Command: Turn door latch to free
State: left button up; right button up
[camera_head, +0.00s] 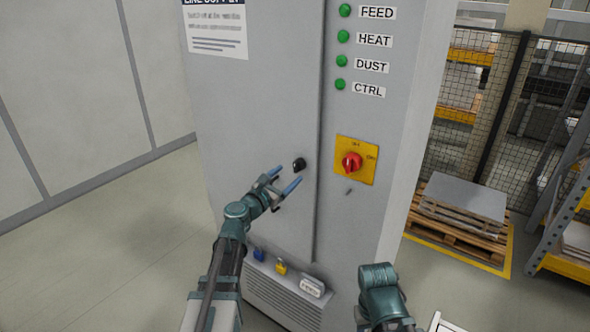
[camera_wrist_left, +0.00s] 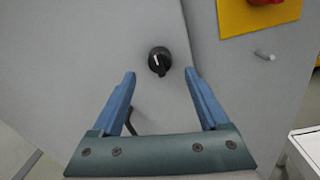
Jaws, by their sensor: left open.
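The door latch is a small black round knob (camera_head: 299,164) near the right edge of the grey cabinet door (camera_head: 250,110). In the left wrist view the knob (camera_wrist_left: 159,61) carries a white mark that points up and slightly left. My left gripper (camera_head: 289,184) is open and empty, just below and in front of the knob. In the left wrist view its two blue fingers (camera_wrist_left: 158,75) lie on either side below the knob, and I see no contact. My right arm shows at the lower right of the head view, but its fingertips do not show.
A red rotary switch (camera_head: 352,162) on a yellow plate (camera_head: 366,178) sits right of the door, with a small metal pin (camera_head: 348,191) below it. Blue and yellow padlocks (camera_head: 280,267) and a white tag (camera_head: 312,286) are low on the cabinet. A pallet (camera_head: 460,225) stands at the right.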

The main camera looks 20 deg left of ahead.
aim_at(295, 169)
pick_arm(q)
jog(key=shift+x, duration=2.6)
grip_shut()
